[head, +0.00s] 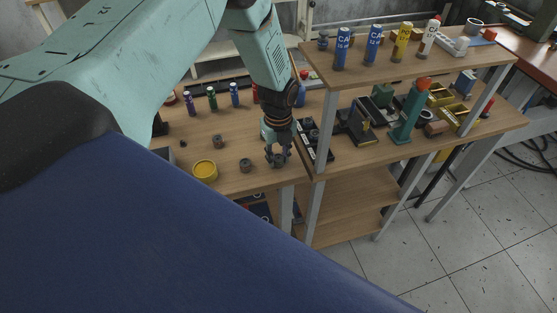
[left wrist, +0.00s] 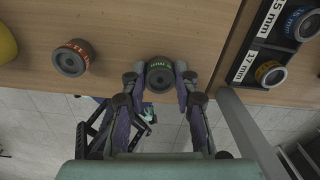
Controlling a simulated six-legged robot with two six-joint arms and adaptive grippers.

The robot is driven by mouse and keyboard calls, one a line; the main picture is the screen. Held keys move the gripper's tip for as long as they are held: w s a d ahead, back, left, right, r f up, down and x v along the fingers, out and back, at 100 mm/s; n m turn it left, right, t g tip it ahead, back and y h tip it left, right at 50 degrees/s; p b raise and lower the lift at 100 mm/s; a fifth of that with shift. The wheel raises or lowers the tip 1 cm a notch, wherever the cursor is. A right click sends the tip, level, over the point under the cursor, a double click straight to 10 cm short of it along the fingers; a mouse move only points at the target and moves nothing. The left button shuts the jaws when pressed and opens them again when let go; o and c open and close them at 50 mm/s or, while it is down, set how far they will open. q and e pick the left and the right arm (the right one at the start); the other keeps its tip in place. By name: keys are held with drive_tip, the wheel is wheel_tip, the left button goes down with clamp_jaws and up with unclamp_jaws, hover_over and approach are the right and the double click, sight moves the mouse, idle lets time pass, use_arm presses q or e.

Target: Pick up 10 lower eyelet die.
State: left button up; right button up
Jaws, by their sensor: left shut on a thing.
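A dark round die with a green lettered band (left wrist: 160,73) sits between the fingers of my left gripper (left wrist: 160,92), near the front edge of the wooden bench. My left gripper is shut on this die. In the head view the gripper (head: 277,158) points down at the bench's front right corner, and its fingers mostly hide the die. The band's lettering is too small to read surely. A similar die with an orange band (left wrist: 72,58) stands apart to the left; it also shows in the head view (head: 245,165). My right gripper is not in view.
A yellow round tin (head: 205,170) and another dark die (head: 218,141) stand left of the gripper. A black rack (left wrist: 270,45) marked 15 mm and 17 mm lies close on the right. A grey shelf post (left wrist: 245,130) rises near the gripper's right side. Several small bottles stand behind.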

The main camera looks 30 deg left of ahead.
use_arm(q)
drive_tip(key=shift+a, duration=0.1)
clamp_jaws()
